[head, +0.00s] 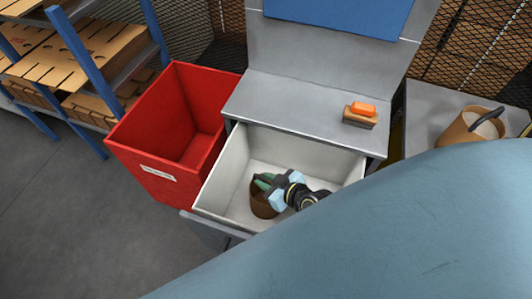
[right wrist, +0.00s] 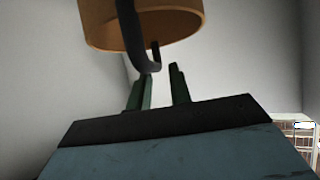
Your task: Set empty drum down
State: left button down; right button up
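A brown drum (head: 262,203) is inside the open pale drawer (head: 228,168), near its left front. It looks upright and seems to stand on the drawer floor. In the right wrist view the drum (right wrist: 140,22) shows at the top, with its dark curved handle (right wrist: 134,35) reaching toward the fingers. My right gripper (head: 264,180) is over the drum, its green fingers at the rim. In the right wrist view the fingers (right wrist: 163,85) are spread with a gap between them, and the handle's bend is by the left fingertip. My left gripper is not in view.
A red bin (head: 160,160) stands left of the drawer. An orange and brown block (head: 361,114) sits on the grey ledge above it. Another drum (head: 462,128) with a dark handle stands on the right bench. A shelf (head: 85,60) with cartons is at upper left.

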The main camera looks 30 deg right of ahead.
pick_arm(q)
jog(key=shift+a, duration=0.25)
pick_arm(e)
jog(key=shift+o, duration=1)
